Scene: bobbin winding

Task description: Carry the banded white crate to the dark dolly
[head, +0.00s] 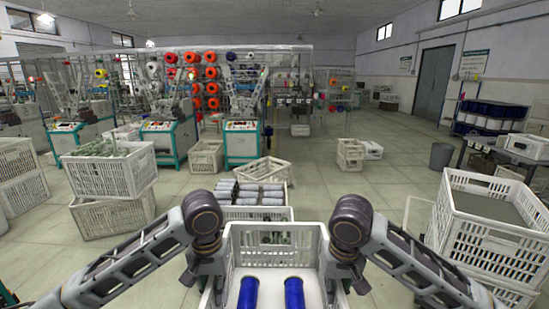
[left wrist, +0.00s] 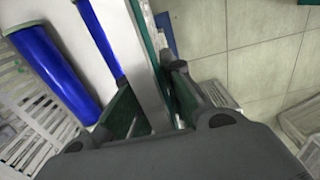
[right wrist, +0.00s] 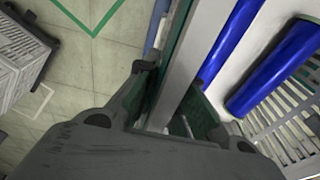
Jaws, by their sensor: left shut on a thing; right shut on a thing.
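The white crate (head: 310,245) is in front of me at the bottom middle of the head view, with blue spools (head: 294,292) standing or lying inside. My left gripper (head: 207,283) is shut on its left side wall, and my right gripper (head: 346,280) on its right side wall. In the left wrist view the jaws (left wrist: 155,108) clamp the white wall, with a green strip beside it. In the right wrist view the jaws (right wrist: 172,100) clamp the opposite wall. I cannot pick out the dark dolly for certain in any view.
A crate of grey spools (head: 258,196) stands just beyond the held crate. Stacked white crates stand at left (head: 110,175) and right (head: 490,215). Winding machines (head: 172,140) line the back left. Floor (head: 400,160) is open toward the back right, near a grey bin (head: 441,156).

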